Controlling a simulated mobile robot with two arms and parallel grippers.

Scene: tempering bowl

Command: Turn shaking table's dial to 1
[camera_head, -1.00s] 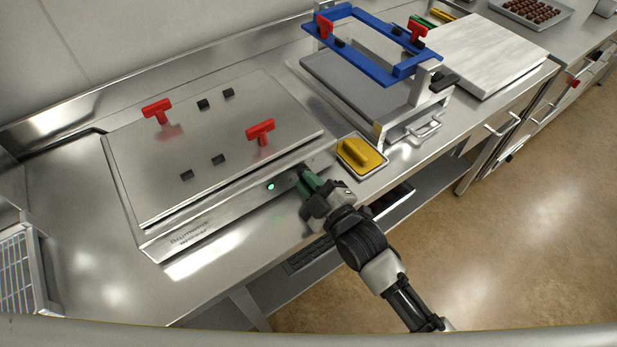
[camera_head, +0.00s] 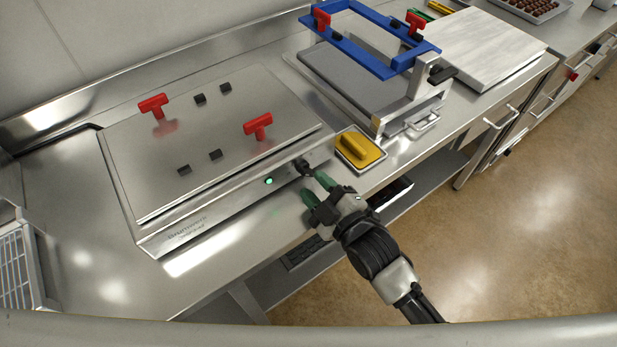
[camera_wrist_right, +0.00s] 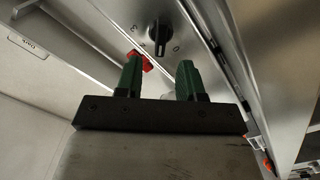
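The shaking table (camera_head: 225,120) is a steel box with a flat top plate on the counter at left. Its black dial (camera_head: 303,167) is on the front face, right of a lit green light (camera_head: 269,181). The dial also shows in the right wrist view (camera_wrist_right: 159,36), with small numerals around it; a 0 seems to be at its right, and I cannot tell its setting for sure. My right gripper (camera_head: 316,189) has green fingers, spread and empty, just in front of the dial and apart from it. The fingers also show in the wrist view (camera_wrist_right: 159,72). My left gripper is not in view.
Red T-handles (camera_head: 258,126) and small black blocks stand on the table's plate. A yellow-handled tool (camera_head: 357,150) lies in a small tray right of the dial. A blue frame (camera_head: 385,63) on a metal stand is further right. Open floor lies in front of the counter.

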